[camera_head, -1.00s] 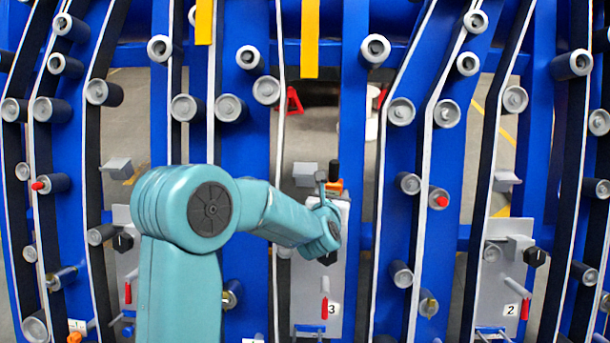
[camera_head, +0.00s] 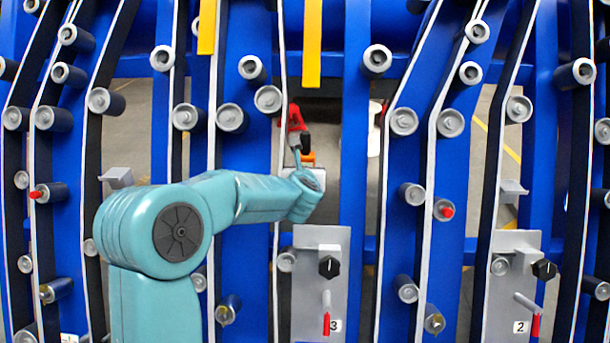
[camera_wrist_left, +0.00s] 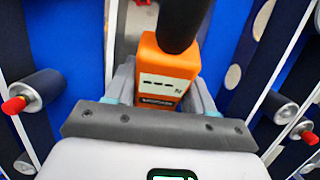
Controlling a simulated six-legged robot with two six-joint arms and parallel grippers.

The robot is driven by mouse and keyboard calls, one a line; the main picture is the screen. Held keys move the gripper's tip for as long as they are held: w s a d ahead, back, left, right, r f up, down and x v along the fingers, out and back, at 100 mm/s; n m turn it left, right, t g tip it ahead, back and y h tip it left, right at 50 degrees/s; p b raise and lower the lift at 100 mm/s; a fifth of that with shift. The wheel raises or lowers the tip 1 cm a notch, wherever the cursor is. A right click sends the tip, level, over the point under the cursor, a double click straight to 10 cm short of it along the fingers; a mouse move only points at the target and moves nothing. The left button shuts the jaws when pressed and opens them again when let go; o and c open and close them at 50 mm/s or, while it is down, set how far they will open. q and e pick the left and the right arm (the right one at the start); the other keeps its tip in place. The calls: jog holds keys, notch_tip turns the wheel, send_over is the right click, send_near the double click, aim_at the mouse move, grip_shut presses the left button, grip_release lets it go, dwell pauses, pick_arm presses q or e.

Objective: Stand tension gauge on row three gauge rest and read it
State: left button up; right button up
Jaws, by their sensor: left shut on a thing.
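The tension gauge is an orange box with a black cylindrical end (camera_wrist_left: 165,75); its display shows dashes and an N. My left gripper (camera_wrist_left: 160,95) is shut on it, one finger on each side. In the head view the gripper (camera_head: 303,165) is small, above the row three panel (camera_head: 308,260), with the orange of the gauge (camera_head: 308,157) just showing. The panel carries a black knob, a red-tipped lever and a "3" label. The row three gauge rest cannot be made out; my wrist covers that area. My right gripper is not in view.
Grey brackets stand out at left (camera_head: 117,177) and right (camera_head: 513,189). The row two panel (camera_head: 515,285) is at right. Rollers and belts line the blue frame around my arm. Yellow bars (camera_head: 312,45) hang above. A red stand (camera_head: 293,122) shows behind.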

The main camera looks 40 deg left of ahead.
pick_arm(q)
jog(key=w+a+p, duration=0.1)
jog(key=w+a, duration=0.1)
jog(key=w+a+p, duration=0.2)
jog(key=w, duration=0.1)
jog(key=w+a+p, duration=0.1)
jog(key=w+a, duration=0.1)
jog(key=shift+w+a+r, duration=0.15)
jog(key=shift+w+a, duration=0.2)
jog(key=shift+w, duration=0.05)
notch_tip(320, 180, down, 3)
jog(key=b, duration=0.3)
jog(key=shift+f+b, duration=0.5)
jog(key=shift+b, duration=0.2)
jog(key=shift+f+b, duration=0.4)
jog(key=shift+b, duration=0.1)
jog(key=o, duration=1.1)
jog(key=shift+o, duration=0.2)
jog(key=shift+d, duration=0.1)
jog(key=shift+s, duration=0.15)
